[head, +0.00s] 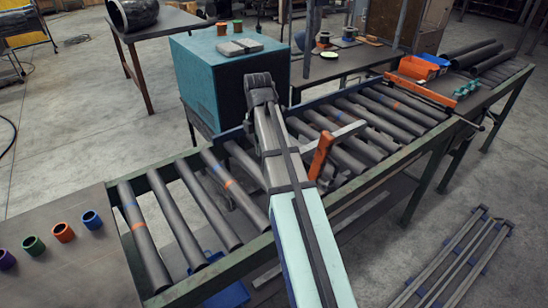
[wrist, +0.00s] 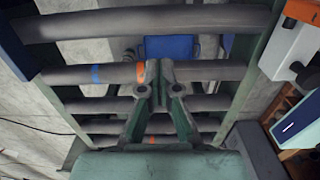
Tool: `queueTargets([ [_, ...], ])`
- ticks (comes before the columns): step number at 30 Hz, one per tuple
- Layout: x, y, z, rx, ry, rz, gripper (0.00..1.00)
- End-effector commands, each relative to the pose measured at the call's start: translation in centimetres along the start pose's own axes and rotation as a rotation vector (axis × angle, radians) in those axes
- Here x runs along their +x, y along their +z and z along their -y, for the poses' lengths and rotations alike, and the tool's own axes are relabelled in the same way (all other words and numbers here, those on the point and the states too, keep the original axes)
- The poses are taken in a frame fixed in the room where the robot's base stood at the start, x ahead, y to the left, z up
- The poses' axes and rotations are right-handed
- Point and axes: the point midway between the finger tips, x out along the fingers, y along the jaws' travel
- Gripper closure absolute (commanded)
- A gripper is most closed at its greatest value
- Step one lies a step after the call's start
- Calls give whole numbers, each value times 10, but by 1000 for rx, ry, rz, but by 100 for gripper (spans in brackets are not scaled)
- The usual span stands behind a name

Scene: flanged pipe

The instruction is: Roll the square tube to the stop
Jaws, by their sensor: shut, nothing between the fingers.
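A short light-grey straight bar (head: 348,130), seemingly the square tube, lies along the roller conveyor's length in the head view. Its left end is close to an orange upright piece (head: 322,156); I cannot tell whether they touch. The likely stop is an orange crossbar (head: 420,91) spanning the conveyor farther right, with rollers between it and the bar. My gripper (wrist: 165,66) shows in the wrist view, shut and empty, over the rollers by one with blue and orange bands. The bar is not clearly seen in the wrist view.
Green side rails (head: 425,165) bound the rollers. A teal cabinet (head: 228,85) stands close behind the conveyor. An orange-and-white block (wrist: 288,48) is near the right rail in the wrist view. Coloured rings (head: 63,232) sit on the left table. Dark pipes (head: 470,55) lie beyond the crossbar.

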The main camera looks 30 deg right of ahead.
Motion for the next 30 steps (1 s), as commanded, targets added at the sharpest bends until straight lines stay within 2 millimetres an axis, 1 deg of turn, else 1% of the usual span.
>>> queueTargets([
  [5, 19, 0, 2, 1, -2, -1, 100],
  [15, 72, 0, 2, 2, -3, -1, 100],
  [20, 95, 0, 1, 2, -2, -1, 100],
  [21, 93, 8, 0, 5, -1, 0, 100],
  [24, 92, 23, 0, 5, 0, 0, 100],
  [27, 93, 32, 0, 4, 0, 0, 100],
  [30, 94, 38, 0, 3, 1, 0, 100],
])
